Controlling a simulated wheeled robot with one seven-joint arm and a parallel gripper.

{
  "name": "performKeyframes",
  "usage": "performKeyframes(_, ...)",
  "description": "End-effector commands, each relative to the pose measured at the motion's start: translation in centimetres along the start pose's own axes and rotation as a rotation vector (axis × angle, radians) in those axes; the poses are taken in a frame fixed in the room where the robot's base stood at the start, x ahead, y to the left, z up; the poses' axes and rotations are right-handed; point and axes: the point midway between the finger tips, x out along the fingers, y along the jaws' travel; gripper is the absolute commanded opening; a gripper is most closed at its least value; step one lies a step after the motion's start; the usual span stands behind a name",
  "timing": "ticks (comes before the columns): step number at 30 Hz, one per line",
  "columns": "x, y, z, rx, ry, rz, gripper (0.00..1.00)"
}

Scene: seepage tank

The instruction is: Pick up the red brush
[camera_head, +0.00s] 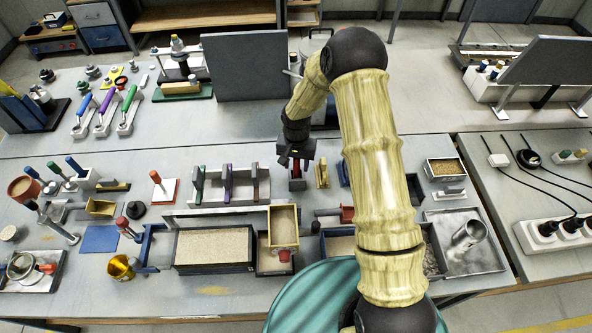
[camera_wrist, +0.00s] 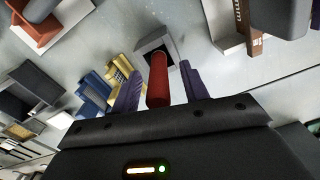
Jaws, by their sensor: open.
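The red brush (camera_head: 296,170) is a small red piece below my gripper on the workbench in the head view. In the wrist view its red cylindrical handle (camera_wrist: 158,80) points toward my gripper, with a grey block (camera_wrist: 155,42) at its far end. My gripper (camera_wrist: 163,82) is open, with one dark purple finger on each side of the handle. Small gaps seem to show, but I cannot tell whether either finger touches. In the head view my gripper (camera_head: 296,155) is just above the brush, and its fingers are hard to make out.
A yellow brush-like piece (camera_head: 321,172) stands close to the right of the red one. A rack with upright dividers (camera_head: 230,185) stands to the left. A large dark panel (camera_head: 245,67) rises behind. Sand-filled trays (camera_head: 214,268) lie in front.

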Motion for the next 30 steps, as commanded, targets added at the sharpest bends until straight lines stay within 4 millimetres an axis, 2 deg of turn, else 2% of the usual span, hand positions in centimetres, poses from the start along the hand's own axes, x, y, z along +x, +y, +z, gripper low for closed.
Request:
performKeyframes(2, 0.0, 0.0, 0.0, 0.0, 0.0, 0.0, 0.43)
performKeyframes(6, 0.0, -0.2, 0.1, -0.005, 0.0, 0.0, 0.15)
performKeyframes(9, 0.0, -0.3, 0.2, -0.007, 0.0, 0.0, 0.0)
performKeyframes(20, -0.4, -0.1, 0.0, -0.003, 0.001, 0.0, 0.0)
performKeyframes(26, -2.5, -0.1, 0.0, -0.002, 0.004, -0.002, 0.0)
performKeyframes(30, -5.0, -0.1, -0.1, -0.001, 0.005, -0.002, 0.0)
